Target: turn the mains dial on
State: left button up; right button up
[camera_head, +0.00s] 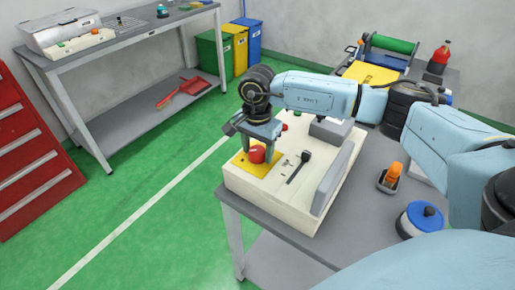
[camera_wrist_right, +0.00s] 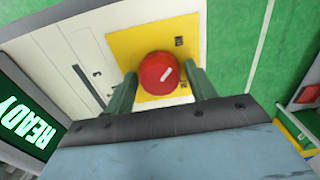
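The mains dial (camera_head: 257,155) is a round red knob on a yellow plate (camera_head: 247,168) at the near left of a cream panel box. In the right wrist view the dial (camera_wrist_right: 158,72) shows a short white mark that slants up to the right. My right gripper (camera_head: 259,145) points down over the dial. Its two fingers (camera_wrist_right: 163,92) are spread, one at each side of the dial, with a small gap visible; contact is not clear. My left gripper is not in view.
A black lever (camera_head: 299,167) stands beside the dial on the panel. A grey raised display (camera_head: 333,180) edges the box; in the wrist view a screen (camera_wrist_right: 22,118) reads READY. An orange tool (camera_head: 391,176) and a blue-white round container (camera_head: 421,219) stand on the table to the right.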

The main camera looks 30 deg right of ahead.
aim_at(258, 150)
jog(key=shift+o, duration=0.9)
jog(key=shift+r, duration=0.2)
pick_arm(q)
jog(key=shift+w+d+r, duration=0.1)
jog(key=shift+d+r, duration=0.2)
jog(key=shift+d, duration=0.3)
pick_arm(e)
notch_tip(258, 150, up, 13)
